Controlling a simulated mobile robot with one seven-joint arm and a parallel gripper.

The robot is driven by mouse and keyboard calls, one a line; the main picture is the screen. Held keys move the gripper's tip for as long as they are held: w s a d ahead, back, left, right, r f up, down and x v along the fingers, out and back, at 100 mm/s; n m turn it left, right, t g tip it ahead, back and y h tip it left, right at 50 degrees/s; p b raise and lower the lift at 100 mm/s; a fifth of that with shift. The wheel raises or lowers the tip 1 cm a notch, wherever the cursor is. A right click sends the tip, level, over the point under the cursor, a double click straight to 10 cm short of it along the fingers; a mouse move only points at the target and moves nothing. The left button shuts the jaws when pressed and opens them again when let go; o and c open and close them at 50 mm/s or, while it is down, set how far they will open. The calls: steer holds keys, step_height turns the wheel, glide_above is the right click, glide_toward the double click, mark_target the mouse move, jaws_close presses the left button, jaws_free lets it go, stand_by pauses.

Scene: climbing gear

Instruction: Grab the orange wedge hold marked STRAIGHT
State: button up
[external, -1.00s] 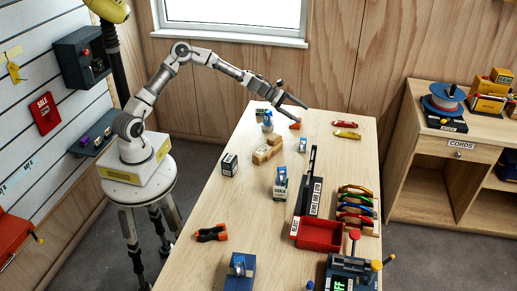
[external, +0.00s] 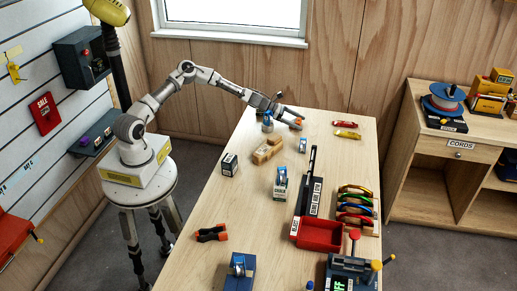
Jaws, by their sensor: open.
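A small orange piece (external: 298,122) lies at the far end of the wooden table, partly covered by my gripper. It looks like the orange wedge hold, but the word STRAIGHT cannot be read at this size. My gripper (external: 291,109) is open, with its fingers spread low around or just above the orange piece. I cannot tell whether a finger touches it. No wrist view is given.
A blue item (external: 267,123) stands close to the left of my gripper, and tan blocks (external: 266,151) lie nearer. A small blue-white item (external: 303,145) is just in front. Red (external: 342,124) and yellow (external: 347,135) pieces lie to the right. The red bin (external: 321,236) is farther forward.

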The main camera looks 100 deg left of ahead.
steer(key=shift+x, duration=1)
steer(key=shift+d+r, duration=0.1)
steer(key=shift+d, duration=0.05)
steer(key=c, duration=1.3)
steer(key=shift+c, duration=0.6)
steer(key=shift+r, duration=0.1)
